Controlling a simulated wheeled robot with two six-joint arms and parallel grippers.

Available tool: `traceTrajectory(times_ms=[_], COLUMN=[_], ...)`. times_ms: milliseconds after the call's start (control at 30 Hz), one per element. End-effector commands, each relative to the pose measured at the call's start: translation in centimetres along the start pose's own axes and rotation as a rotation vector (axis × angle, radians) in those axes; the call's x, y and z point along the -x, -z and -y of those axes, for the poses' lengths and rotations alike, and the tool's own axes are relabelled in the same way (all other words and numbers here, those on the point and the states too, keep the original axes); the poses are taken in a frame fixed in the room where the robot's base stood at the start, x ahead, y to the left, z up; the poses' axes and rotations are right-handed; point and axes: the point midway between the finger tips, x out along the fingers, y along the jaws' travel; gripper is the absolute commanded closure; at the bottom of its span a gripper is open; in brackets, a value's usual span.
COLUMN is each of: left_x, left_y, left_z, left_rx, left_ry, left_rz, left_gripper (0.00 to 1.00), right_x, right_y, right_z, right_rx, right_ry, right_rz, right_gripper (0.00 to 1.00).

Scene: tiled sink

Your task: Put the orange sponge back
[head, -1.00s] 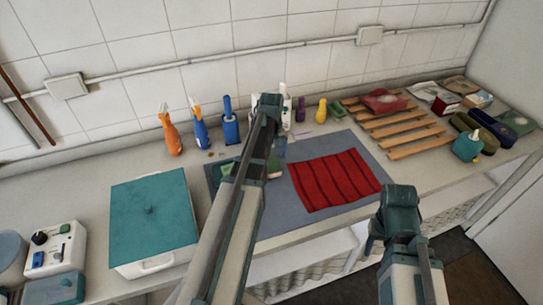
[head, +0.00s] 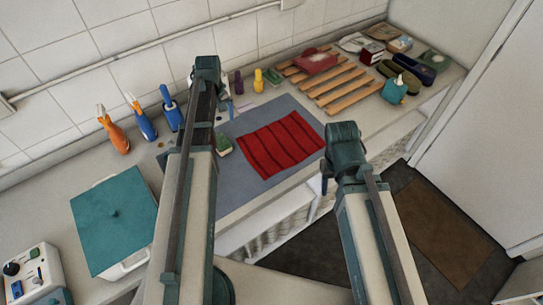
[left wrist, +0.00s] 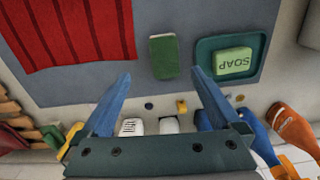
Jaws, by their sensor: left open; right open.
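A flat block with a green top (left wrist: 164,56) lies on the grey mat (left wrist: 75,86) in the left wrist view; it may be the sponge, but I see no clear orange on it. It also shows in the head view beside my left arm (head: 223,147). My left gripper (left wrist: 160,73) is open and empty, its blue fingers pointing towards the block from either side. A teal dish (left wrist: 259,72) with a green soap bar (left wrist: 233,61) lies right of the block. My right gripper (head: 326,174) is open, near the counter's front edge.
A red striped cloth (head: 281,144) lies on the mat. Wooden slats (head: 345,93) and a teal dispenser (head: 394,91) are at right.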

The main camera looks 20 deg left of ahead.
Motion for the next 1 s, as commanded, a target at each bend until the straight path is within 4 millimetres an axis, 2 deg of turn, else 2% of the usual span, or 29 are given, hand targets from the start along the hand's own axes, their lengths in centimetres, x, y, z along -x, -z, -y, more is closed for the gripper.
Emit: traceTrajectory(times_ms=[167, 233, 300, 400, 500, 600, 700, 1000], left_x=[0.0, 0.1, 0.1, 0.1, 0.1, 0.2, 0.2, 0.2], left_y=[-9.8, -14.3, -18.6, -23.9, -27.9, -30.5, -31.9, -32.3], left_z=[-4.7, -6.2, -7.2, -7.9, -8.0, -7.8, -7.8, -7.8], left_rx=[-0.305, -0.462, -0.612, -0.804, -0.958, -1.065, -1.125, -1.148], left_ry=[0.027, 0.042, 0.057, 0.077, 0.092, 0.105, 0.112, 0.114], left_rz=[0.0, 0.0, 0.0, -0.002, -0.003, -0.005, -0.005, -0.005], left_gripper=[0.03, 0.03, 0.03, 0.03, 0.03, 0.03, 0.03, 0.03], right_x=[0.0, 0.0, 0.0, 0.0, 0.0, 0.0, 0.0, 0.0], right_y=[0.0, 0.0, 0.0, 0.0, 0.0, 0.0, 0.0, 0.0], right_z=[0.0, 0.0, 0.0, 0.0, 0.0, 0.0, 0.0, 0.0], right_rx=[0.0, 0.0, 0.0, 0.0, 0.0, 0.0, 0.0, 0.0], right_ry=[0.0, 0.0, 0.0, 0.0, 0.0, 0.0, 0.0, 0.0], right_rz=[0.0, 0.0, 0.0, 0.0, 0.0, 0.0, 0.0, 0.0], right_gripper=[0.5, 0.5, 0.5, 0.5, 0.5, 0.5, 0.5, 0.5])
